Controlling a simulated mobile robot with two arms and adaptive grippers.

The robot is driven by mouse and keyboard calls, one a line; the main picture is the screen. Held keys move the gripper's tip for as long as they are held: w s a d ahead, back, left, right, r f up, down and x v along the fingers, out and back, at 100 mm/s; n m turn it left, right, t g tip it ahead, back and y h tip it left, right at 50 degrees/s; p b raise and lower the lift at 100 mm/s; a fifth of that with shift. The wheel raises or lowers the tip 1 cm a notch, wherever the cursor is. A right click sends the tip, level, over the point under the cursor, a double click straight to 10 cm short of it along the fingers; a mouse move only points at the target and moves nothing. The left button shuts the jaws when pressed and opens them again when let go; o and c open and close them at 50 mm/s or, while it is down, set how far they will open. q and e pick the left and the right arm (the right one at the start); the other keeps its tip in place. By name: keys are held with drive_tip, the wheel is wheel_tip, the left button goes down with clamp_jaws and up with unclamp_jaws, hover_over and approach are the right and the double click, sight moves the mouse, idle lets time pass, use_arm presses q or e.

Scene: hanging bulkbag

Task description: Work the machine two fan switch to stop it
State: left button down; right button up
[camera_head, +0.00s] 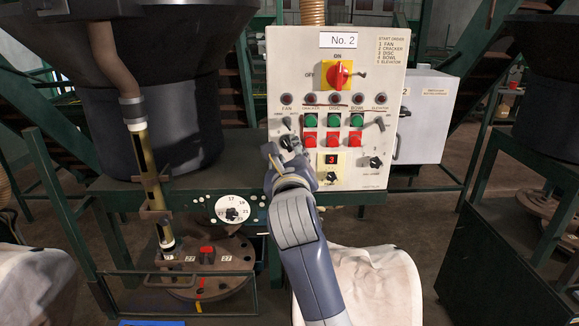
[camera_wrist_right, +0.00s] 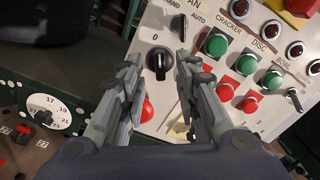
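The white No. 2 control panel (camera_head: 305,60) faces me in the head view. Under its FAN label is a small black HAND/AUTO switch (camera_head: 287,122), which also shows at the top of the right wrist view (camera_wrist_right: 178,25). Below it is a round black knob (camera_wrist_right: 159,63) with a 0 mark beside it. My right gripper (camera_head: 285,158) is at the panel's lower left. In the right wrist view its fingers (camera_wrist_right: 160,75) are apart, one on each side of the black knob; I cannot tell whether they touch it. My left gripper is out of view.
A red and yellow ON/OFF switch (camera_head: 339,74) sits above green and red buttons (camera_head: 333,119) on the panel. A dark drum (camera_head: 150,100) and pipe stand left. A numbered dial (camera_head: 236,211) is below left.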

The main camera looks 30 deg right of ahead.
drive_tip(key=v, duration=0.9)
drive_tip(key=shift+s+d+r, duration=0.1)
drive_tip(key=shift+r, duration=0.1)
